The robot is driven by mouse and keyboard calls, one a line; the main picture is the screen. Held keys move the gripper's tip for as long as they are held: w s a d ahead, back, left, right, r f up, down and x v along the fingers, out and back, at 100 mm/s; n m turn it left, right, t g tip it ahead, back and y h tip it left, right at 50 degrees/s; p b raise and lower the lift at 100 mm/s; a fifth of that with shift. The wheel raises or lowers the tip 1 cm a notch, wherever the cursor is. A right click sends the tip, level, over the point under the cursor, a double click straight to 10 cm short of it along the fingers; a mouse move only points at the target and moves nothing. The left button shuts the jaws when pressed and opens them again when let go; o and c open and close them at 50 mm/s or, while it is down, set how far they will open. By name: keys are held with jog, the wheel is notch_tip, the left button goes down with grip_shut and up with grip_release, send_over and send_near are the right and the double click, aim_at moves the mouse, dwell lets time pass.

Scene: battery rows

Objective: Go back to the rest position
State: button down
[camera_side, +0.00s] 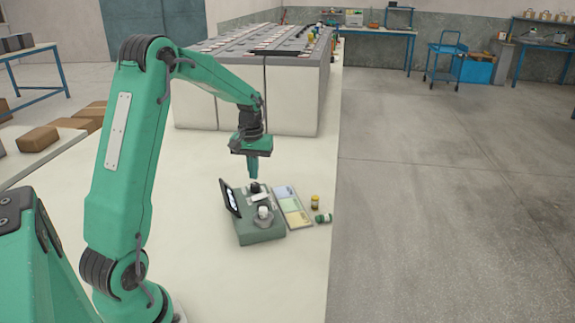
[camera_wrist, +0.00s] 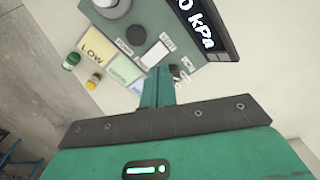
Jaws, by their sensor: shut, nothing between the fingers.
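My gripper (camera_side: 253,176) is shut and empty, pointing down just above the far end of a grey-green device in the side view. Its closed fingers also show in the wrist view (camera_wrist: 160,76). The device (camera_side: 262,234) stands on the white table with a tilted dark screen (camera_side: 230,198) at its left. In the wrist view the screen (camera_wrist: 208,25) reads "0 kPa", with its left part cut off. A white round knob (camera_side: 264,212) and a dark knob (camera_side: 255,187) are on the device. I cannot tell whether the fingertips touch it.
A card with coloured fields (camera_side: 292,207) lies right of the device, one field reading "LOW" in the wrist view (camera_wrist: 92,50). Large grey battery blocks (camera_side: 292,95) stand behind.

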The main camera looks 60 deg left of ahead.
jog(key=shift+r, duration=0.15)
jog(key=s+d+r+m+t, duration=0.2)
jog(key=s+d+r+m, duration=0.25)
jog(key=d+r, duration=0.7)
jog(key=s+d+m+t, duration=0.3)
jog(key=s+d+m, duration=0.1)
jog(key=s+d, duration=0.8)
jog(key=shift+s+r+t, duration=0.3)
jog(key=shift+s+r, duration=0.1)
jog(key=shift+s, duration=0.15)
